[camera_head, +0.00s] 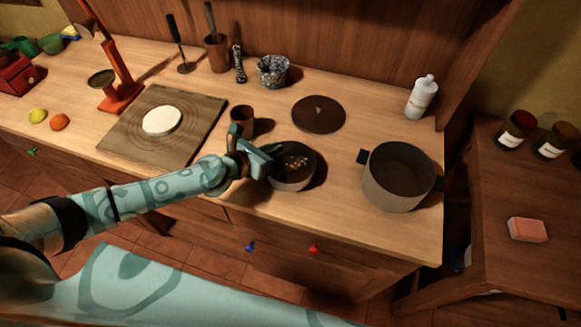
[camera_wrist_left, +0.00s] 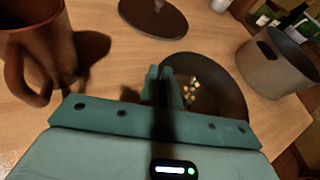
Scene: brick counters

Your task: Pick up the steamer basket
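The steamer basket looks to be the round, shallow dark vessel (camera_head: 300,180) near the counter's front edge, with small yellowish pieces inside. It also shows in the left wrist view (camera_wrist_left: 228,88), just beyond my fingers. My left gripper (camera_head: 268,163) is at the basket's left rim. In the left wrist view its two fingers (camera_wrist_left: 161,80) are close together at that near rim and look closed on it. The basket stands level on the counter, and the fingers hide part of its left edge. My right gripper is not in view.
A brown mug (camera_head: 242,120) stands close behind my left gripper. A large pot (camera_head: 395,190) is to the right, and a round dark lid (camera_head: 318,113) lies behind the basket. A board (camera_head: 190,115) with white dough (camera_head: 162,120) is to the left. Bare counter lies between basket and pot.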

